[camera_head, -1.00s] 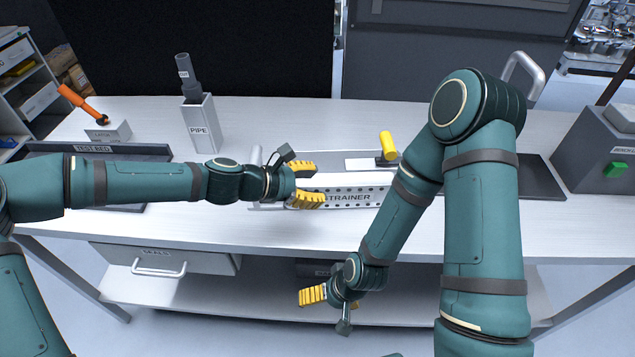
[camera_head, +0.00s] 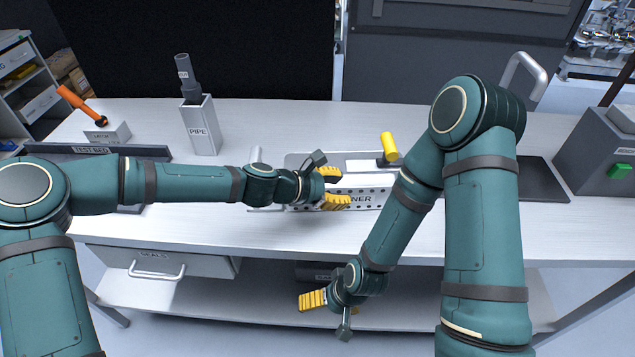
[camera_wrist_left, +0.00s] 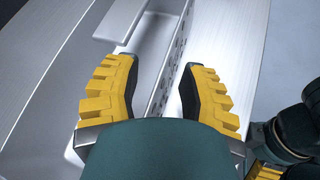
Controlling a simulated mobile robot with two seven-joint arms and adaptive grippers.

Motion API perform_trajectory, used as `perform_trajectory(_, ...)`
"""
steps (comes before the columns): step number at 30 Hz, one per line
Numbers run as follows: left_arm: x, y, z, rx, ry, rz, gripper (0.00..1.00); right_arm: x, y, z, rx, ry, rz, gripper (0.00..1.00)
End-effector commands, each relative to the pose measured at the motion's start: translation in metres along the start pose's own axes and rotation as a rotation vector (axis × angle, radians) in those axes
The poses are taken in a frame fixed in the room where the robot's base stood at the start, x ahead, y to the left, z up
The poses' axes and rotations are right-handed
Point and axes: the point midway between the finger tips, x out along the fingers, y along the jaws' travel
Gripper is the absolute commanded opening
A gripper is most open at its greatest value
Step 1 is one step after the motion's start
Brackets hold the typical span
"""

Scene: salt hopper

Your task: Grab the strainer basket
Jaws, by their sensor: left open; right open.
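The strainer basket (camera_head: 378,192) is a pale metal box with a perforated front wall and a partly covered label ending in "NER". It lies on the middle of the workbench, partly hidden by my arms. My left gripper (camera_head: 337,187) is open over its left part, with yellow fingers apart. In the left wrist view, the perforated wall (camera_wrist_left: 165,88) runs between the two open fingers (camera_wrist_left: 160,75); I cannot tell whether they touch it. My right gripper (camera_head: 332,303) is open and empty, low in front of the bench, above the lower shelf.
A yellow-handled tool (camera_head: 389,147) is behind the basket. A PIPE holder (camera_head: 201,130) and a test bed (camera_head: 155,152) are on the left. A grey box with a green button (camera_head: 619,170) stands far right. The bench front (camera_head: 270,232) is clear.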

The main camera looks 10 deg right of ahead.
Motion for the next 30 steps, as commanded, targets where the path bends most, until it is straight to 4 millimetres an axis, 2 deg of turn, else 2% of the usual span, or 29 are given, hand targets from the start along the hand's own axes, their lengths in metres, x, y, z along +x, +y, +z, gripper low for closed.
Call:
perform_trajectory(1,0.000,0.000,0.000,0.000,0.000,0.000,0.20,0.000,0.000,0.000,0.000,0.000,0.000,1.00)
perform_trajectory(3,0.000,0.000,0.000,0.000,0.000,0.000,0.00,0.000,0.000,0.000,0.000,0.000,0.000,1.00)
perform_trajectory(20,-0.002,0.002,0.005,0.004,0.000,0.001,0.00,-0.001,-0.001,0.000,0.000,-0.001,0.000,1.00)
perform_trajectory(23,-0.008,0.005,0.015,0.005,0.000,0.002,0.00,-0.005,-0.002,0.000,0.000,-0.002,0.000,1.00)
perform_trajectory(30,-0.028,0.016,0.054,0.008,0.000,0.002,0.00,-0.017,-0.006,0.001,0.001,-0.008,0.000,1.00)
